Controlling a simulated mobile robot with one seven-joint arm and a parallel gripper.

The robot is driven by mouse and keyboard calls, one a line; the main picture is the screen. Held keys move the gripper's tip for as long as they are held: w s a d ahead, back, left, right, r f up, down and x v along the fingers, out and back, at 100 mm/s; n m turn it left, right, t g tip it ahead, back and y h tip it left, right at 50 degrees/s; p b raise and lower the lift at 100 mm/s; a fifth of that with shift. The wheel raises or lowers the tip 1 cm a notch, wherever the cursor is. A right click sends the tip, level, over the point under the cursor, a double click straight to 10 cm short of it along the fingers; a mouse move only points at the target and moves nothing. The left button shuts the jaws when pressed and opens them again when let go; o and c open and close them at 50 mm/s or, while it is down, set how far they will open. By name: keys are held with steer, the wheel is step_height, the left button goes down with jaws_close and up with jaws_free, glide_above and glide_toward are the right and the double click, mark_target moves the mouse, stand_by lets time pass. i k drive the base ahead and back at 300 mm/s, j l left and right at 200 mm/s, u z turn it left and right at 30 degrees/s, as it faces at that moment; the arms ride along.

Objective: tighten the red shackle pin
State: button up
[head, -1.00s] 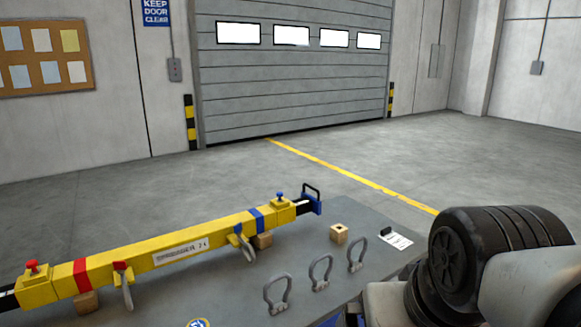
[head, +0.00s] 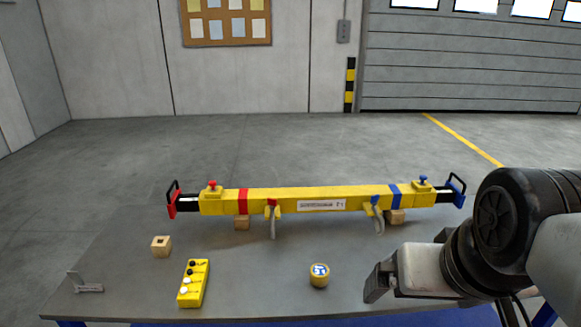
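A yellow spreader beam (head: 320,194) lies across the bench on wooden blocks. A grey shackle (head: 273,222) hangs at the front of its left half, with the red shackle pin (head: 272,202) at its top. How far the pin is screwed in is too small to tell. A second shackle (head: 379,221) with a blue pin (head: 375,200) hangs on the right half. My gripper (head: 376,283) is over the front right of the bench, apart from the beam and to the right of the red pin. Its dark fingers are seen side-on, so their gap is hidden.
A yellow control box (head: 193,283), a round yellow-and-blue tin (head: 319,275), a wooden block with a hole (head: 161,246) and a small grey stand (head: 84,284) are on the grey bench (head: 250,290). Bare bench lies between the tin and the beam.

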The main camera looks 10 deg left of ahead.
mark_target(271, 202)
steer(key=u, duration=0.65)
steer(key=i+j+z, duration=0.35)
steer(key=i+j, duration=0.5)
